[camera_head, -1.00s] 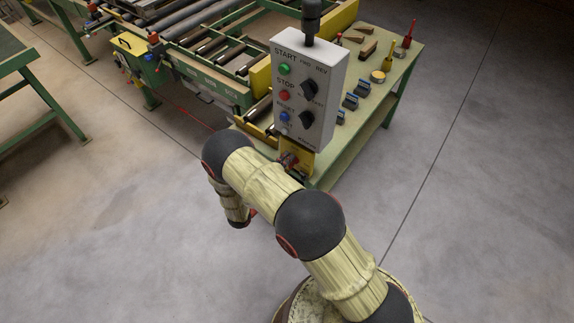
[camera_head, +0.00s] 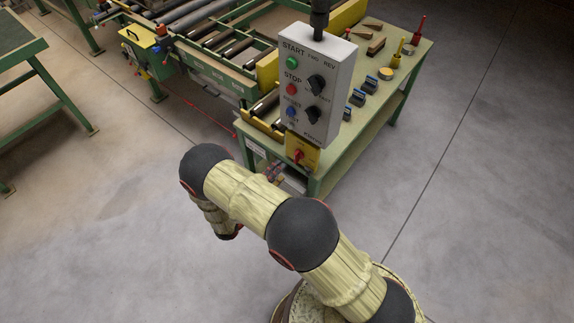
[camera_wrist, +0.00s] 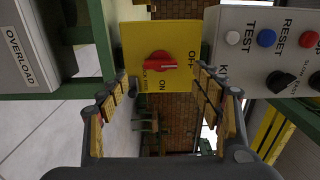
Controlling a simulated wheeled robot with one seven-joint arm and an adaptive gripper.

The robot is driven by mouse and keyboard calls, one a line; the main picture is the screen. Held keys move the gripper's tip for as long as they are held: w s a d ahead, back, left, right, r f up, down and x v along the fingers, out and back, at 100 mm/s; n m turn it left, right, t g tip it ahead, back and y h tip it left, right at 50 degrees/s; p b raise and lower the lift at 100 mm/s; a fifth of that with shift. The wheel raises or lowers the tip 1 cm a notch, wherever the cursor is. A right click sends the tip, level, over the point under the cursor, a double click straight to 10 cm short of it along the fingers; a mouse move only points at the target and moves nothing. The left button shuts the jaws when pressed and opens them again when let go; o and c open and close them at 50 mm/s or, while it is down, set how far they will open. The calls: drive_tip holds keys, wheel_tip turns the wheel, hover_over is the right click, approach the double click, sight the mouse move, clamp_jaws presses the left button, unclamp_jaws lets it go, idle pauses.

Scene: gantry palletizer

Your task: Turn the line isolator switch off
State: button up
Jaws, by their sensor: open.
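The line isolator switch is a yellow box (camera_head: 303,153) with a red rotary knob (camera_head: 299,155), low below the grey control panel. In the wrist view its yellow face (camera_wrist: 135,42) is straight ahead, with the red knob (camera_wrist: 160,62) near the centre. The knob's bar lies across the picture, its white mark toward the right side, where OFF is printed. ON is printed below the knob. My gripper (camera_wrist: 160,75) is open and empty, its fingers to either side of the knob in the picture and apart from it. In the head view the gripper (camera_head: 272,173) is partly hidden by my arm.
The grey control panel (camera_head: 318,85) with buttons and selector knobs hangs just above the switch. A green workbench (camera_head: 375,125) with tools stands behind. An OVERLOAD-labelled box (camera_wrist: 25,45) is at the left in the wrist view. The floor in front is clear.

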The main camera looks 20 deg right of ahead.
drive_tip(key=v, duration=0.3)
drive_tip(key=shift+s+a, duration=0.2)
drive_tip(key=shift+a, duration=0.15)
